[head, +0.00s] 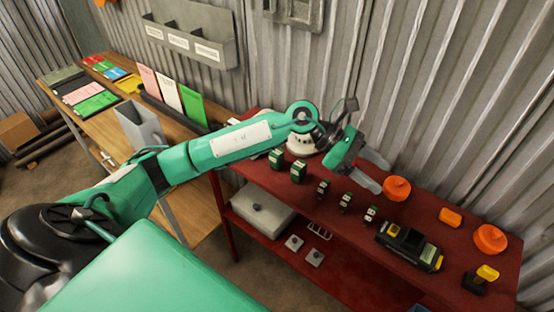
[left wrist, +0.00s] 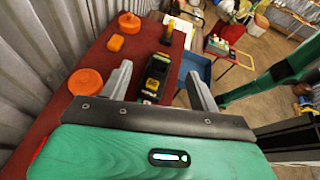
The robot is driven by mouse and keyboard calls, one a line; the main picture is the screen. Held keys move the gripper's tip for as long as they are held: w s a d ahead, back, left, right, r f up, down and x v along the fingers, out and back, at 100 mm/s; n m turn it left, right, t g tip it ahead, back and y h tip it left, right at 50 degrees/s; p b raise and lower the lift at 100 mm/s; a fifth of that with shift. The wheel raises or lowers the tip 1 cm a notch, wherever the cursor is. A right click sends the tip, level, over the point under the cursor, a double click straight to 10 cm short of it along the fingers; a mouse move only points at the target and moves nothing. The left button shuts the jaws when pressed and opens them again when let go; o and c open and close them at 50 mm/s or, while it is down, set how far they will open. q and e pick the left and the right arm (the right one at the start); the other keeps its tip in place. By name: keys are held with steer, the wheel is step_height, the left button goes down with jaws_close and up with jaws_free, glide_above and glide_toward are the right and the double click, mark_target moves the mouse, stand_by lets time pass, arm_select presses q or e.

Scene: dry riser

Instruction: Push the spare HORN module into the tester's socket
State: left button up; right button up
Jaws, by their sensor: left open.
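The black tester (head: 410,246) with yellow parts lies on the red bench top, right of my left gripper (head: 384,178). In the left wrist view, the tester (left wrist: 157,72) shows between the two fingers of my left gripper (left wrist: 160,85), some way beyond them. The gripper is open and empty above the bench. Small dark modules with pale faces stand in a row left of the tester, the nearest (head: 370,214) beside it, others (head: 345,202) (head: 323,189) behind. Their labels are too small to read, so I cannot tell which is HORN. The tester's socket cannot be made out.
Orange round items (head: 396,189) (head: 489,239) and an orange block (head: 450,217) lie at the back. A black-and-yellow tool (head: 481,280) stands at the right end. Two green boxes (head: 298,171) stand at left. The corrugated wall (head: 440,110) is close behind.

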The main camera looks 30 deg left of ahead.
arm_select(q)
steer(key=w+a+f+m+y, duration=0.25)
steer(key=a+y, duration=0.35)
steer(key=a, duration=0.3)
step_height(320, 180, up, 3)
steer(key=g+y, duration=0.1)
steer(key=y, duration=0.6)
glide_above(277, 151)
step_height(277, 151, down, 8)
steer(key=p, duration=0.2)
steer(key=shift+w+d+p, duration=0.1)
steer(key=shift+d+p, duration=0.05)
steer(key=shift+p, duration=0.25)
steer(key=shift+f+p, duration=0.45)
steer(key=shift+f, duration=0.05)
steer(key=f, duration=0.1)
steer(key=f+p, duration=0.2)
steer(key=f, duration=0.1)
steer(key=shift+s, duration=0.25)
steer(key=shift+f, duration=0.3)
steer(key=c, duration=1.1)
steer(key=shift+w, duration=0.1)
